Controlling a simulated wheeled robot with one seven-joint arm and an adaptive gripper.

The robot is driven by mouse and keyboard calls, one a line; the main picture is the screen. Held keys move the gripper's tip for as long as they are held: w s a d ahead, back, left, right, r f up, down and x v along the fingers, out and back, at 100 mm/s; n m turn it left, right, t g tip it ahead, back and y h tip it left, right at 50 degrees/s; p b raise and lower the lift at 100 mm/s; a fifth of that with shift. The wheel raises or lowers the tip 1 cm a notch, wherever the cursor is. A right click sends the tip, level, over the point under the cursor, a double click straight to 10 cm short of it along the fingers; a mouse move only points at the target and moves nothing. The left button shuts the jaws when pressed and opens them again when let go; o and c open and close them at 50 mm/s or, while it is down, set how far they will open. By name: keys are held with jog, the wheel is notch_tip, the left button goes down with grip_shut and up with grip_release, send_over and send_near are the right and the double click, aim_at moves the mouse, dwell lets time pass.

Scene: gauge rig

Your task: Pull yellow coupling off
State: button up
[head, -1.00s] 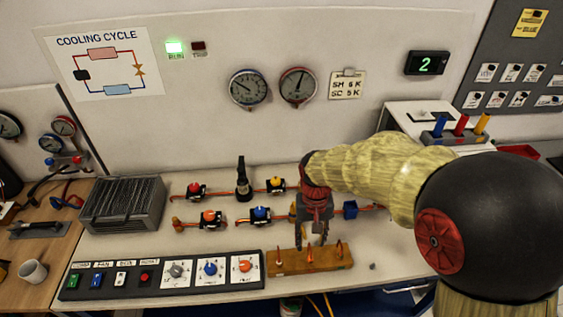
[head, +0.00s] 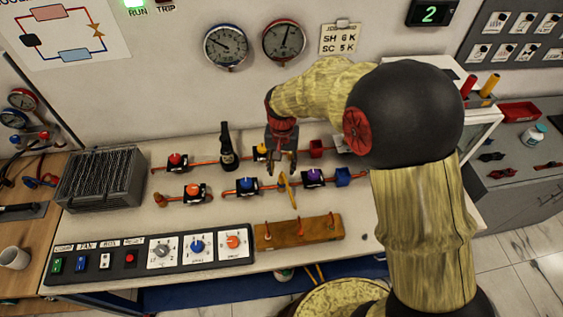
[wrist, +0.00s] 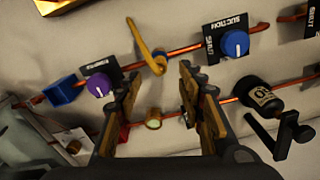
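A long yellow piece (head: 289,190) sits across the front copper pipe, between the blue-knob and purple-knob valves. I take it for the yellow coupling, though its exact shape is unclear. In the wrist view this yellow piece (wrist: 153,58) lies beyond the fingertips, with its ringed end at the pipe. My gripper (head: 281,165) is above the bench, just behind the yellow piece and apart from it. In the wrist view my gripper (wrist: 158,85) has its fingers spread, with nothing gripped. A small round brass fitting (wrist: 153,123) on the back pipe shows between the fingers.
A blue block (head: 343,177) and red block (head: 316,148) sit on the pipes. A yellow cylinder (head: 489,88) stands far right.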

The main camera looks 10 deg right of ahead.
aim_at(282, 173)
notch_tip(282, 173, down, 6)
jog(key=shift+r+b, duration=0.15)
jog(key=shift+b, duration=0.3)
jog(key=shift+c, duration=1.1)
jog(key=c, duration=0.7)
grip_shut()
